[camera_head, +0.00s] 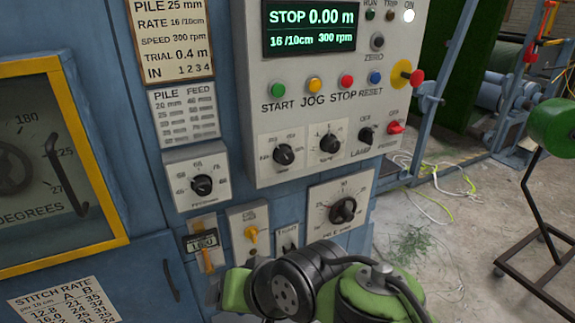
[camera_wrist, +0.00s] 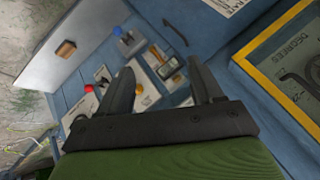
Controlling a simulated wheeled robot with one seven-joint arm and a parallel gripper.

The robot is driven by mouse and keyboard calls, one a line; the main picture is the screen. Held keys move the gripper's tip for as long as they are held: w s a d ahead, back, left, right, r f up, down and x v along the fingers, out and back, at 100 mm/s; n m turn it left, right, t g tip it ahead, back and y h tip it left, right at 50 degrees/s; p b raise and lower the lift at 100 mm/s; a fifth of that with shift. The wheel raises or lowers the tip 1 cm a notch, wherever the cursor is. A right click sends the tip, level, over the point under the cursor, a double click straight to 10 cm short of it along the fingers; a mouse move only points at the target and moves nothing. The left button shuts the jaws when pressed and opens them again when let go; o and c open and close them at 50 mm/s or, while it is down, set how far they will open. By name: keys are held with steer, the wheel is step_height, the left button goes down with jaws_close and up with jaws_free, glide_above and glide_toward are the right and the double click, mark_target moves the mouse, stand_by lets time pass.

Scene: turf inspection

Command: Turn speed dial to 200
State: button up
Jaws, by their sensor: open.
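The grey control console (camera_head: 253,110) is in the head view. Its screen (camera_head: 309,27) reads STOP, 0.00 m, 16 /10cm and 300 rpm. Two black dials sit low on it, a left dial (camera_head: 283,154) and a middle dial (camera_head: 330,142). Their captions are too small to read, so I cannot tell which is the speed dial. My gripper (camera_wrist: 160,70) is open and empty in the wrist view, its two dark fingers pointing at the lower blue panel. In the head view my arm is below the console, and the fingertips are not clearly seen.
A task card (camera_head: 171,33) reads SPEED 300 rpm. Separate dials (camera_head: 202,185) and (camera_head: 343,209) sit on plates below. A yellow toggle (camera_head: 251,234) is near my arm. Start, jog, stop and reset buttons line the console. A green roller stand (camera_head: 555,127) and loose cables lie right.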

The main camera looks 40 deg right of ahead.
steer(key=w+d+r+m+t+h+b, duration=0.1)
steer(key=w+d+r+m+t+b, duration=0.1)
steer(key=d+m+t, duration=0.4)
steer(key=w+d+r+m+t+h+b, duration=0.1)
steer(key=w+d+r+m+b, duration=0.15)
steer(key=d+m, duration=0.6)
steer(key=m+t+h+p, duration=0.3)
steer(key=m+h+p, duration=0.2)
steer(key=m, duration=0.5)
glide_toward(288, 160)
steer(key=shift+n+y, duration=0.25)
steer(key=shift+y, duration=0.05)
steer(key=p+x, duration=0.1)
steer(key=x, duration=0.8)
steer(key=shift+w+d+r, duration=0.1)
steer(key=shift+d+r, duration=0.05)
steer(key=shift+d, duration=0.1)
steer(key=c, duration=1.1)
